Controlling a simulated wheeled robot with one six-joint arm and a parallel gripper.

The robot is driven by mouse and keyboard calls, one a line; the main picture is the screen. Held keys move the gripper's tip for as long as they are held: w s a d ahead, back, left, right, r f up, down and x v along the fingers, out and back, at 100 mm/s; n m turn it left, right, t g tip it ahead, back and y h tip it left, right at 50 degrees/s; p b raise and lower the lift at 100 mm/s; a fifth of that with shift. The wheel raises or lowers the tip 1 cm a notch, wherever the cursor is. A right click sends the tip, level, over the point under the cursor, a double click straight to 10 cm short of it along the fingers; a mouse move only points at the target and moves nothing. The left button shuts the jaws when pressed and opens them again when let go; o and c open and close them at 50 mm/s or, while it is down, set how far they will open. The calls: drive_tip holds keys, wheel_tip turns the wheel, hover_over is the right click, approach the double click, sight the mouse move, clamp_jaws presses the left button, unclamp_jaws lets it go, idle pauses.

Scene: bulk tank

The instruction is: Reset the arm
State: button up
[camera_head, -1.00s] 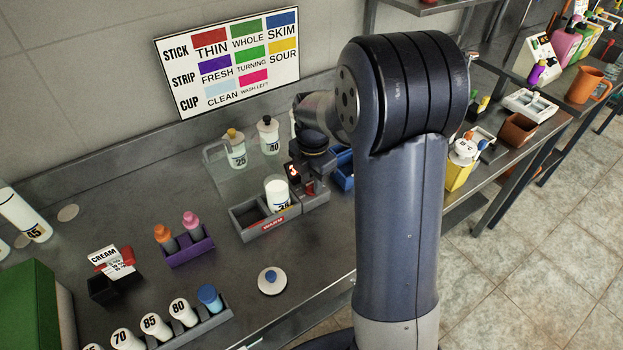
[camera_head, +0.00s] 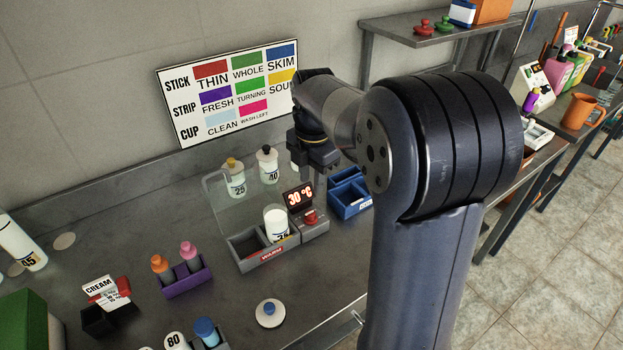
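My arm rises large in the right half of the view. Its upper link reaches left and ends in my gripper (camera_head: 316,172), which points down above the back of the steel bench (camera_head: 225,310). The gripper is small and dark, partly against the grey wall, and I cannot tell whether its fingers are apart. I see nothing clearly held in it. Below it stands the grey warmer (camera_head: 262,256) with a red "30 °C" display (camera_head: 298,197) and a white cup (camera_head: 276,224) in it. A blue bin (camera_head: 350,199) is just right of the warmer.
Bottles marked 25 (camera_head: 235,180) and 40 (camera_head: 268,166) stand behind the warmer. A purple rack (camera_head: 187,281), a cream card holder (camera_head: 105,300) and a white lid (camera_head: 270,313) are on the bench. A wall chart (camera_head: 228,95) hangs behind; a shelf (camera_head: 440,33) is upper right.

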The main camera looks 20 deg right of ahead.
sight(311, 213)
wheel_tip(311, 213, down, 11)
drive_tip(key=shift+w+a, duration=0.1)
idle(0.4)
drive_tip(key=shift+m, duration=0.3)
